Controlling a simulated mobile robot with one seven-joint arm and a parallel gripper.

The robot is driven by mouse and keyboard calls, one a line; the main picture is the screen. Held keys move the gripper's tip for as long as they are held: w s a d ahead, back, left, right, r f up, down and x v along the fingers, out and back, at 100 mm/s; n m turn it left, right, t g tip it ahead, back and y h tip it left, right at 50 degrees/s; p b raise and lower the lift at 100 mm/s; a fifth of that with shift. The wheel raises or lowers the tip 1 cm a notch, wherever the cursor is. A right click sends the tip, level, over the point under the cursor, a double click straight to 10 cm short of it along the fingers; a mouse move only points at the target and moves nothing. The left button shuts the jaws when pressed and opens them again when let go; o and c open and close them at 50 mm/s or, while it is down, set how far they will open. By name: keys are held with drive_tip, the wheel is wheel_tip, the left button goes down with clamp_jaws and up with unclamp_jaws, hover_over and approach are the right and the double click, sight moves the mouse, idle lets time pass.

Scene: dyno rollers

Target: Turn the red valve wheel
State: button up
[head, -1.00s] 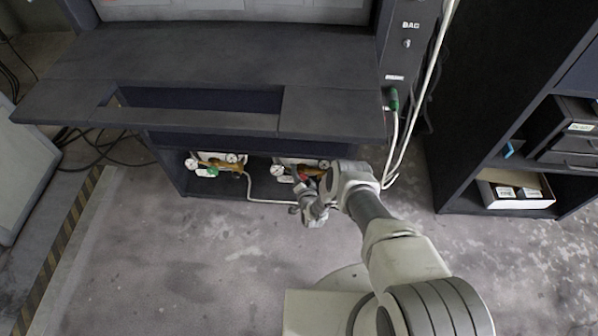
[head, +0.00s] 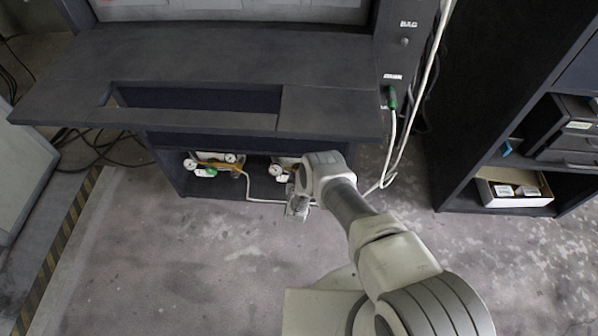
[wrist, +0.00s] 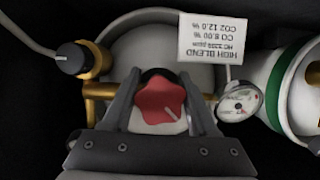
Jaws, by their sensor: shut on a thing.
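The red valve wheel (wrist: 160,98) is a lobed knob with a small pale mark, seen in the middle of the wrist view. My gripper (wrist: 158,95) has one finger on each side of it and is shut on it. In the head view my gripper (head: 298,207) is at the lower shelf of the dark cabinet, and my arm hides the wheel there. The wheel sits on a brass fitting (wrist: 98,90) in front of a pale cylinder (wrist: 125,50).
A white tag reading "HIGH BLEND" (wrist: 212,62) and a gauge (wrist: 240,102) are right of the wheel. Another regulator with a green part (head: 207,172) is on the shelf's left. The tabletop (head: 200,60) overhangs the shelf.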

drive_tip(key=n+h, duration=0.2)
drive_tip(key=n, duration=0.1)
drive_tip(key=shift+d, duration=0.15)
drive_tip(key=shift+n, duration=0.3)
idle(0.5)
drive_tip(key=o, duration=1.4)
drive_tip(key=shift+c, duration=0.2)
drive_tip(key=shift+s+r, duration=0.1)
